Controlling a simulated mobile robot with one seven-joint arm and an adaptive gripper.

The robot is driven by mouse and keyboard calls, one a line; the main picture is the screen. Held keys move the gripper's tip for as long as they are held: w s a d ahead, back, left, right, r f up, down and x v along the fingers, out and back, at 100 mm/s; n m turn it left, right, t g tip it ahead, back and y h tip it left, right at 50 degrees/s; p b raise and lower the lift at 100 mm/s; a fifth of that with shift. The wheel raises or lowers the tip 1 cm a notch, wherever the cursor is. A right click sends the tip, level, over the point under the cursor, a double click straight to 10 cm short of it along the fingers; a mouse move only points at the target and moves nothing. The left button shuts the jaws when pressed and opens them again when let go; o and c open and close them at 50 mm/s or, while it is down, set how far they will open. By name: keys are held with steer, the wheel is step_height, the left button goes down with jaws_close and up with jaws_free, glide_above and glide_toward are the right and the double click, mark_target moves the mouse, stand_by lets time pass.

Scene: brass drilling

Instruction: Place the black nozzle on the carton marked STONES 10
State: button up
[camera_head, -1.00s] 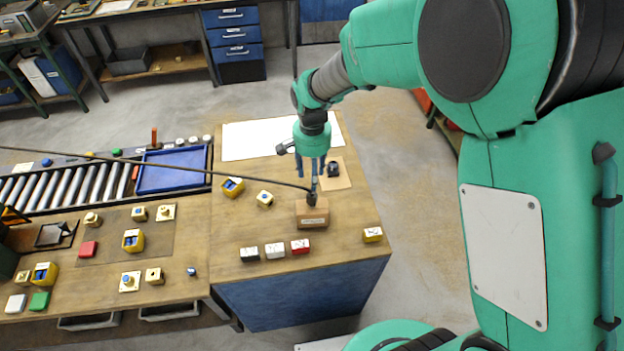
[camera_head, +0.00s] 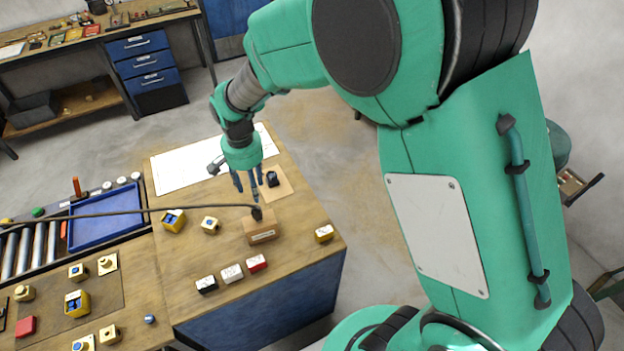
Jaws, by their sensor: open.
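The brown carton (camera_head: 263,237) stands on the right part of the wooden bench, with a pale label on its front that is too small to read. The black nozzle (camera_head: 257,213) is at the carton's top, with a thin grey upright part above it and a dark hose running off to the left. It appears to rest on the carton; the exact contact is too small to tell.
A black object (camera_head: 272,179) lies on a tan square behind. A blue tray (camera_head: 105,218) and rollers are at left. The hose crosses the bench.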

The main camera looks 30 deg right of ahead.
steer(key=s+d+r+n+t, duration=0.1)
steer(key=s+d+r, duration=0.25)
steer(key=r, duration=0.65)
steer(key=s+d+r+n+t, duration=0.2)
steer(key=s+r, duration=0.5)
steer(key=s, duration=0.4)
steer(key=s+d+r+n+t, duration=0.2)
steer(key=s+d+r+n, duration=0.1)
steer(key=s+r, duration=0.5)
steer(key=s+d, duration=0.1)
steer(key=s, duration=0.2)
steer(key=shift+s+t, duration=0.2)
steer(key=shift+t, duration=0.1)
steer(key=shift+d+f, duration=0.1)
step_height(320, 180, down, 10)
steer(key=b, duration=1)
